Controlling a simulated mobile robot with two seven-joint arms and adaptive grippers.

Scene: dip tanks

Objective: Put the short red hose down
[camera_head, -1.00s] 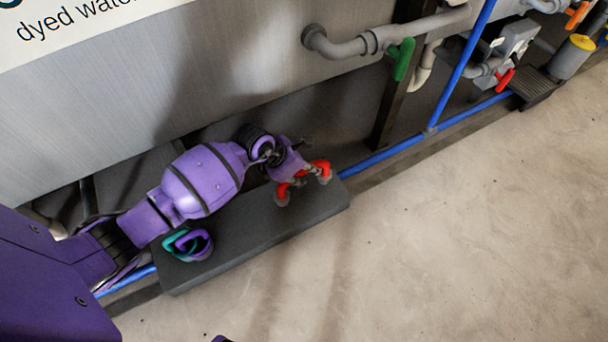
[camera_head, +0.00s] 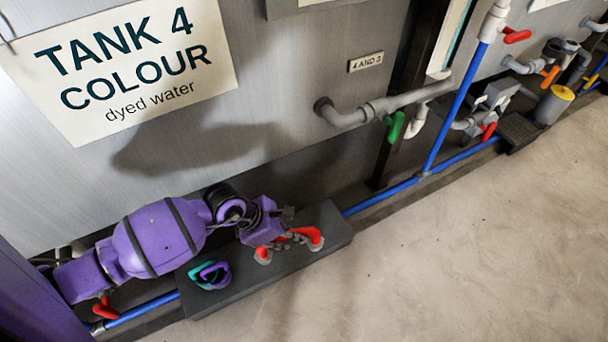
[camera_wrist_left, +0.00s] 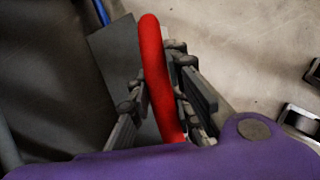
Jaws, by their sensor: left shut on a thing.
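The short red hose (camera_head: 312,235), with grey ends, is over the right part of a dark block on the floor. My left gripper (camera_head: 286,239) is shut on its middle. In the left wrist view the hose (camera_wrist_left: 156,70) runs between the two dark fingers (camera_wrist_left: 158,100). I cannot tell whether its ends touch the block. My right gripper is not in view.
The dark block (camera_head: 240,292) also bears teal (camera_head: 197,272) and purple (camera_head: 222,279) looped hoses on its left part. A blue pipe (camera_head: 385,195) runs along the tank foot. A grey pipe (camera_head: 400,100) with a green handle (camera_head: 395,126) juts above. Floor at right is clear.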

